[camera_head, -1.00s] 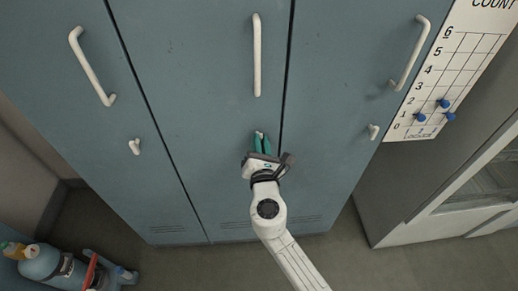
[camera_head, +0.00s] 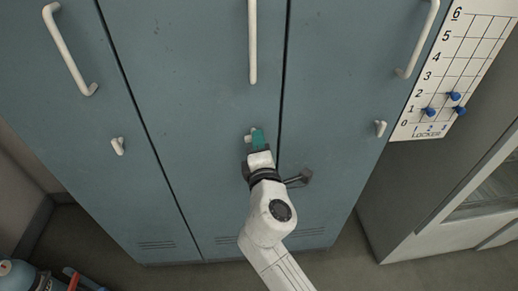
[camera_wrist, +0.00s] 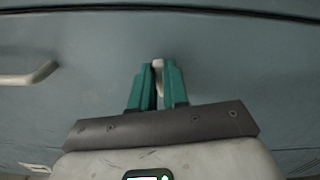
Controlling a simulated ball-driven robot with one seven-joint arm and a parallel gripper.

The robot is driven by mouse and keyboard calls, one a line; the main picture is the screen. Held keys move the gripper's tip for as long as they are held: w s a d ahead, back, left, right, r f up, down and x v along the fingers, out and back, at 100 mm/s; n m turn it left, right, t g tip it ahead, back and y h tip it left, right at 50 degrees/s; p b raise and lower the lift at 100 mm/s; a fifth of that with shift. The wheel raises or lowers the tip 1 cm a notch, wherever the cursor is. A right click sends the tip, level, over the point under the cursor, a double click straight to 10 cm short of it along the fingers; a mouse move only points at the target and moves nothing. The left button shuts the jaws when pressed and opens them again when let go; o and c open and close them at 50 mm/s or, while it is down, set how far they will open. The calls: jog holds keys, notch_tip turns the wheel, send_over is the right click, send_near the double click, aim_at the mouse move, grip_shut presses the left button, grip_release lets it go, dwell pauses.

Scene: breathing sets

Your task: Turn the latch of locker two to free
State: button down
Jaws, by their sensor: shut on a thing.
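Three tall blue-grey lockers stand side by side. The middle locker door (camera_head: 200,120) carries a small pale latch (camera_head: 248,138) below its long handle. My gripper (camera_head: 257,138) is at this latch, with its green fingers shut on it. In the head view the fingers overlap and only a pale bit of latch shows at their left side. In the wrist view the latch (camera_wrist: 158,72) sits between the two fingertips (camera_wrist: 159,80), and its base is partly hidden. I cannot tell the latch's exact turn from these views.
The middle door's long handle (camera_head: 253,42) is above my gripper. Similar latches sit on the left door (camera_head: 118,146) and right door (camera_head: 380,128). A count board (camera_head: 445,75) with blue pegs is at the right. A blue cylinder (camera_head: 18,276) lies at lower left.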

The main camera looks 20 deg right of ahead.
jog(key=shift+f+m+b, duration=0.2)
jog(key=shift+m+b, duration=0.65)
jog(key=shift+m, duration=0.25)
jog(key=c, duration=1.1)
grip_release()
jog(key=b+v, duration=0.1)
jog(key=v, duration=0.9)
jog(key=shift+s+a+r, duration=0.1)
jog(key=shift+s, duration=0.3)
